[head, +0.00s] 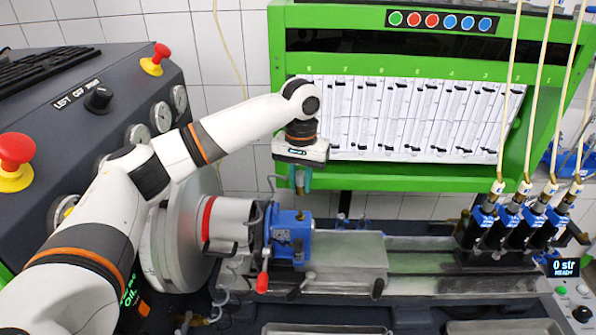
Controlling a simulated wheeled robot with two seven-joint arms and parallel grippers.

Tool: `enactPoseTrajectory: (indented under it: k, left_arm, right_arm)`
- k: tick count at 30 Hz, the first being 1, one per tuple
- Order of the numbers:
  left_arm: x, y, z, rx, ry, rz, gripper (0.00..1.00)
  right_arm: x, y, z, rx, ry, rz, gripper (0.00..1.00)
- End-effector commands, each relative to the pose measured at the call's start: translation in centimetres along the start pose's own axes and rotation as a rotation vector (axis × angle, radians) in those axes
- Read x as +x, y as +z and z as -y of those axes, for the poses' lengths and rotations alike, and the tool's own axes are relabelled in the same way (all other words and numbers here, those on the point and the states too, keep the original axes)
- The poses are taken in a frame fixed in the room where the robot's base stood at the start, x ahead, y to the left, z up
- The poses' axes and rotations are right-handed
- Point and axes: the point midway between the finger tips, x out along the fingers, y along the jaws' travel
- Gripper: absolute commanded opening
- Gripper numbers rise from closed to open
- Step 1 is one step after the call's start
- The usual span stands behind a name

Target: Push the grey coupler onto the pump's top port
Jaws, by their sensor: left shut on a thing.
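The blue pump (289,236) is clamped at the left end of the bench, with a red-knobbed lever at its lower left. My left gripper (300,176) points down directly above the pump, shut on the grey coupler (300,188). The coupler is small and mostly hidden by the fingers. My right gripper is not in view.
A green frame with a panel of glass tubes (410,118) stands behind. Several blue-and-black injectors (510,222) with hoses stand at the right. A control console (85,110) with red stop buttons is at the left. The bench bed (345,250) right of the pump is clear.

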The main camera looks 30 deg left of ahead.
Motion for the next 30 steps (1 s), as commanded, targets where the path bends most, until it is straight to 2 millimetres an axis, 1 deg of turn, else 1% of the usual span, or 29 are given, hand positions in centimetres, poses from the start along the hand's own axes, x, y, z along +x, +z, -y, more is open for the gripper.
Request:
enactPoseTrajectory:
  k: [8, 15, 21, 30]
  left_arm:
    - [2.6, -0.1, -0.1, -0.001, 0.001, -0.002, 0.0]
    - [4.2, -0.1, 0.0, 0.0, -0.001, -0.002, 0.0]
    - [4.6, -0.1, 0.0, 0.0, 0.0, 0.0, 0.0]
    - [4.6, -0.1, 0.0, 0.0, 0.0, 0.0, 0.0]
  right_arm:
    - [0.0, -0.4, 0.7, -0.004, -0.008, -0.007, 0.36]
    - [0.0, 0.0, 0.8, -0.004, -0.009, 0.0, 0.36]
    - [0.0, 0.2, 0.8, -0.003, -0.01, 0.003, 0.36]
    - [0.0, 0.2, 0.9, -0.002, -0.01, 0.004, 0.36]
